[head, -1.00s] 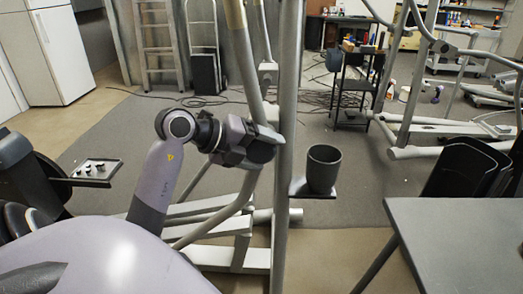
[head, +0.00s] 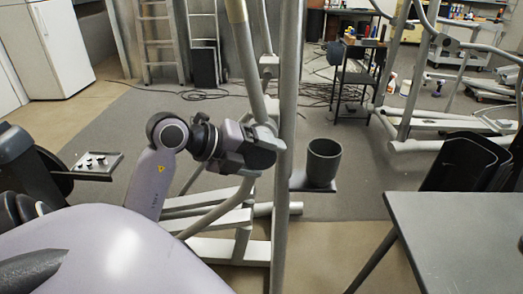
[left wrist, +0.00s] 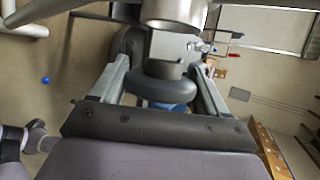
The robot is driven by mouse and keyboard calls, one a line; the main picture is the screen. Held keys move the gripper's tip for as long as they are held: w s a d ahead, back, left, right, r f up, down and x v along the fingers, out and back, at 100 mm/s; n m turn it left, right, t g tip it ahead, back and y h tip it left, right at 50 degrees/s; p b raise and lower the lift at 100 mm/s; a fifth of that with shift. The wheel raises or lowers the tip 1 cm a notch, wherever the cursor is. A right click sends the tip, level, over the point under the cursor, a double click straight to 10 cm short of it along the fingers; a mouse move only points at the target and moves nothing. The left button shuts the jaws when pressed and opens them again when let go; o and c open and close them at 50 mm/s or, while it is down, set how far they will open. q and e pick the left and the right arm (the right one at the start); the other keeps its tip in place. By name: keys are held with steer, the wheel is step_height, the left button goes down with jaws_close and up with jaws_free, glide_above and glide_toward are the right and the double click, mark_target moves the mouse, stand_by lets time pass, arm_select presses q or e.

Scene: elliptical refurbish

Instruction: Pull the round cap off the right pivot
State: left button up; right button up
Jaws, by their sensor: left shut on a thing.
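My left gripper (head: 272,146) is beside the grey upright post (head: 283,215) of the near elliptical machine and covers the right pivot in the head view. In the left wrist view its two fingers (left wrist: 163,86) stand on either side of a dark grey, rounded part, which looks like the round cap (left wrist: 160,90). The gripper is shut on it. The thick pale tube end (left wrist: 172,12) of the machine is just beyond. The cap is hidden in the head view, and I cannot tell whether it still touches the pivot. My right gripper is not in view.
A small tray (head: 97,166) with little parts is at the left. A grey table (head: 460,240) is at the lower right. Curved machine tubes (head: 205,218) run below my arm.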

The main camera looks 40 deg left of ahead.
arm_select(q)
steer(key=shift+s+d, duration=1.25)
steer(key=shift+s, duration=0.25)
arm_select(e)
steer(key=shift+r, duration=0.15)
